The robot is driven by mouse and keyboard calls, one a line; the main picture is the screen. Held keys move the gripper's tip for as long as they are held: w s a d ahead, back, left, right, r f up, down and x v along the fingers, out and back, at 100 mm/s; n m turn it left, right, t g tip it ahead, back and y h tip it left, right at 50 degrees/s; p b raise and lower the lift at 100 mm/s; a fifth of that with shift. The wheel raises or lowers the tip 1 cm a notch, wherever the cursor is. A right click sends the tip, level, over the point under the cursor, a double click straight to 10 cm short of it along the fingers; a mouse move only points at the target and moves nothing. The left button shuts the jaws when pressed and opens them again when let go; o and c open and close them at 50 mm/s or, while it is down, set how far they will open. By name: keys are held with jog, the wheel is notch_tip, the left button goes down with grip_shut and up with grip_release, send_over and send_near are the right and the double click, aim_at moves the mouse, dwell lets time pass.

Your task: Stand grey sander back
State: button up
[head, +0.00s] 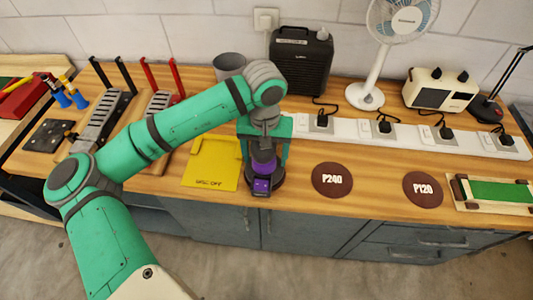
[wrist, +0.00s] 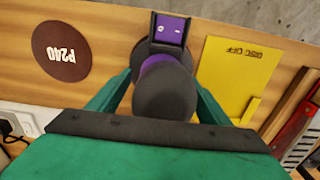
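A sander (head: 263,165) with a dark grey rounded top, purple body and dark round base is at the bench's front edge, right of the yellow "DISC OFF" mat (head: 208,172). It looks upright, with its base at the bench top. My gripper (head: 265,150) points down over it, one green finger on each side. In the wrist view the sander's dark grey top (wrist: 165,95) lies between the fingers and hides part of their inner sides. Whether the fingers press on it cannot be told. The yellow mat also shows in the wrist view (wrist: 225,70).
Brown discs P240 (head: 332,179) and P120 (head: 423,189) lie to the right. Behind stand a white socket strip (head: 350,130), black heater (head: 301,62), fan (head: 367,96) and grey cup (head: 229,64). Slatted racks with black posts (head: 100,117) and red posts (head: 160,103) stand left.

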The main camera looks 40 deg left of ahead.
notch_tip(320, 180, up, 13)
jog(key=shift+r, duration=0.2)
dwell(0.6)
dwell(0.4)
